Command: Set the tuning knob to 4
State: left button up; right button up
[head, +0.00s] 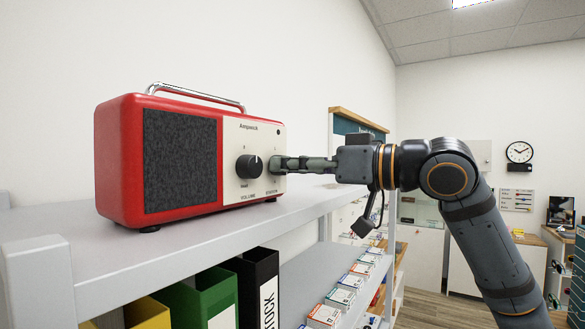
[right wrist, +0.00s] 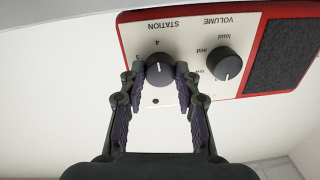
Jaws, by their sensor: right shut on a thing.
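A red radio (head: 112,160) with a cream front panel stands on the shelf in the head view. The tuning knob (right wrist: 159,66) is dark and round and sits under the upside-down word STATION in the right wrist view. A 4 is printed beside it. A pale mark shows on the knob, but I cannot read its setting surely. My right gripper (right wrist: 160,78) is shut on this knob, one finger on each side. In the head view, my right gripper (head: 283,164) reaches in from the right and hides the knob. My left gripper is not in view.
The volume knob (head: 249,166) is close beside the tuning knob. A chrome handle (head: 195,95) tops the radio. The grey shelf (head: 190,250) has bare room in front of it. Binders (head: 205,297) and small boxes (head: 340,299) stand on the lower shelf.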

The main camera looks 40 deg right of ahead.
jog(key=shift+a+f+m, duration=0.1)
jog(key=shift+f+m, duration=0.1)
jog(key=shift+m, duration=0.4)
jog(key=o, duration=1.1)
jog(key=shift+r, duration=0.1)
jog(key=shift+o, duration=0.2)
jog(key=shift+s, duration=0.1)
